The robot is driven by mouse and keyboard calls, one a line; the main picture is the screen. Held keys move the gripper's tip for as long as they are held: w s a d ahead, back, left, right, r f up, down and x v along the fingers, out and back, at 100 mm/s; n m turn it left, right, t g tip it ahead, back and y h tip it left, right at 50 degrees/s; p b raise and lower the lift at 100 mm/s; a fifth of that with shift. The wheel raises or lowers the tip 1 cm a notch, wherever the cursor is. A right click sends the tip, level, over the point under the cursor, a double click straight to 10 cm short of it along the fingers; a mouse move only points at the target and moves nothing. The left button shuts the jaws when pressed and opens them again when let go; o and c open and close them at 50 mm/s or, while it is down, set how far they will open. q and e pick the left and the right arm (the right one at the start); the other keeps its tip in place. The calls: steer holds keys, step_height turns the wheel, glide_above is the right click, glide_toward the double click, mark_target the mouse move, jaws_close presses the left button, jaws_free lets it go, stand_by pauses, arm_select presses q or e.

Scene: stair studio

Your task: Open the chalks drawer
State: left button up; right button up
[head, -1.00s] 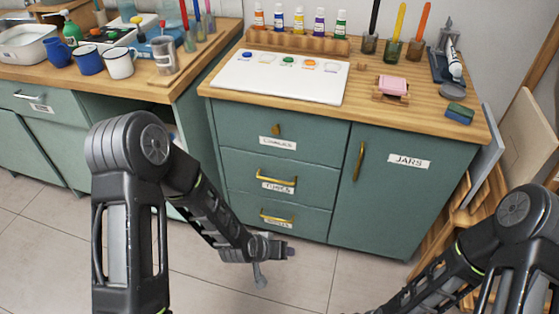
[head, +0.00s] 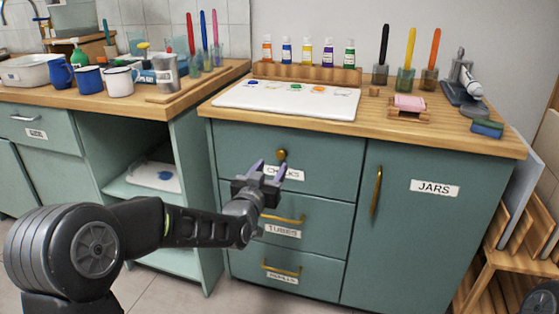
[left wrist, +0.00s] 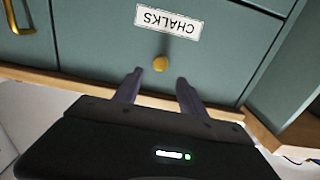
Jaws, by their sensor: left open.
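The chalks drawer (head: 325,163) is the top drawer of the green cabinet. It looks shut, with a round brass knob (head: 282,154) above its CHALKS label, partly covered by my gripper in the head view. My left gripper (head: 270,168) is open and empty in front of this drawer, its fingers pointing at the knob. In the left wrist view the drawer appears upside down, and the knob (left wrist: 160,63) is just beyond the gap between the two fingertips (left wrist: 158,76), not between them. My right gripper is not in view.
Below are the TUBES drawer (head: 250,205) and a bottom drawer (head: 240,263), both shut. The JARS door (head: 425,240) is to the right. The wooden top (head: 440,133) holds a white palette (head: 235,98) and paint bottles. A wooden rack (head: 520,255) stands at the far right.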

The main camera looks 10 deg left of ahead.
mark_target(280, 155)
arm_select(q)
steer(key=shift+w+d+f+b, duration=0.15)
steer(key=shift+w+b, duration=0.15)
steer(key=shift+w, duration=1.65)
steer(key=shift+w+d+r+b, duration=0.1)
steer(key=shift+w+b, duration=0.15)
steer(key=shift+w, duration=1.7)
jaws_close()
